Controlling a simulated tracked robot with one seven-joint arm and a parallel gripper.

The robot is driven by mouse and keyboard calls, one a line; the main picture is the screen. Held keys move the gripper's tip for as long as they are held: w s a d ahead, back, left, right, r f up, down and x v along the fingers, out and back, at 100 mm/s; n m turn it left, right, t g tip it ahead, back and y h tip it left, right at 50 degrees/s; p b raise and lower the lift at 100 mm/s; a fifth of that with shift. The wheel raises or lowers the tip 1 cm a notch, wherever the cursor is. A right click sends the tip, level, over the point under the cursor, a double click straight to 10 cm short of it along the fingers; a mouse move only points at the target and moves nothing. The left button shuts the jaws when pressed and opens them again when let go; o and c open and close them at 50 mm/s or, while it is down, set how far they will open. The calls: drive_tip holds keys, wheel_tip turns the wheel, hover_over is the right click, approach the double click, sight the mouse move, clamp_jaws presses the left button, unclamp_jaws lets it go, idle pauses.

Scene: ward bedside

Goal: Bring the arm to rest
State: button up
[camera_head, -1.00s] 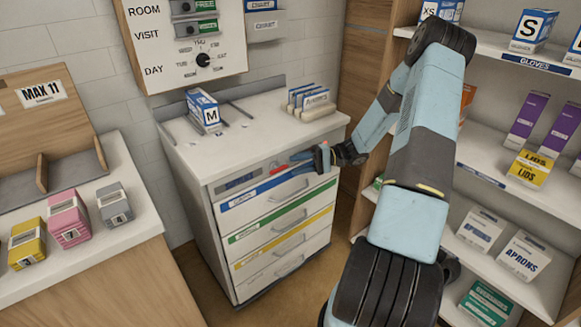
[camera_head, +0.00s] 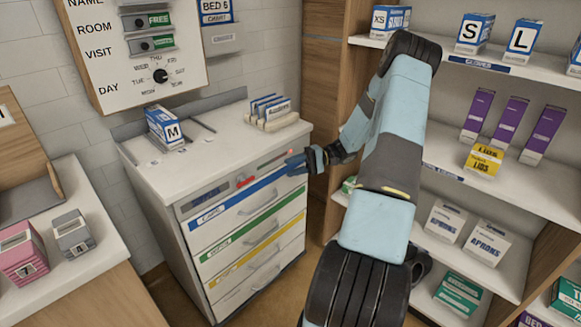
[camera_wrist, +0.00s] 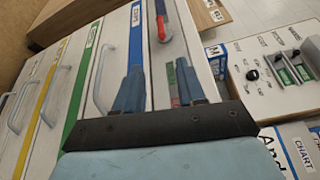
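My gripper (camera_head: 297,163) is in front of the upper right part of the white drawer cabinet (camera_head: 215,162), near the blue-striped top drawer (camera_head: 238,203). In the wrist view, the two blue fingers of my gripper (camera_wrist: 158,82) stand apart with nothing seen between them. Behind them show the blue stripe (camera_wrist: 137,45) and a red-ended bar (camera_wrist: 162,28) on the cabinet front. I cannot tell the exact gap between the fingertips and the cabinet. My arm reaches forward and bends down at the elbow.
An open shelf unit (camera_head: 470,190) with boxes stands close right of my arm. A glove box marked M (camera_head: 164,128) and a card rack (camera_head: 272,125) stand on the cabinet. A side counter (camera_head: 85,280) is at left. The drawers look shut.

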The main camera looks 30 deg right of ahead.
drive_tip(key=s+a+r+n+g+h, duration=0.1)
drive_tip(key=s+a+r+g+h, duration=0.1)
drive_tip(key=s+a+r+h, duration=0.6)
drive_tip(key=s+a+r+n+g+h, duration=0.1)
drive_tip(key=s+a+r+h, duration=0.3)
drive_tip(key=r, duration=0.7)
drive_tip(key=s+a+r+t+h, duration=0.2)
drive_tip(key=s+r+t, duration=0.1)
drive_tip(key=s+r, duration=0.3)
drive_tip(key=s+a+r+n+t+h, duration=0.1)
drive_tip(key=s+a+r+t+h, duration=0.2)
drive_tip(key=s+r, duration=0.3)
drive_tip(key=shift+s+r+t, duration=0.3)
drive_tip(key=shift+s+t, duration=0.4)
drive_tip(key=shift+s, duration=1.75)
drive_tip(key=shift+a, duration=0.1)
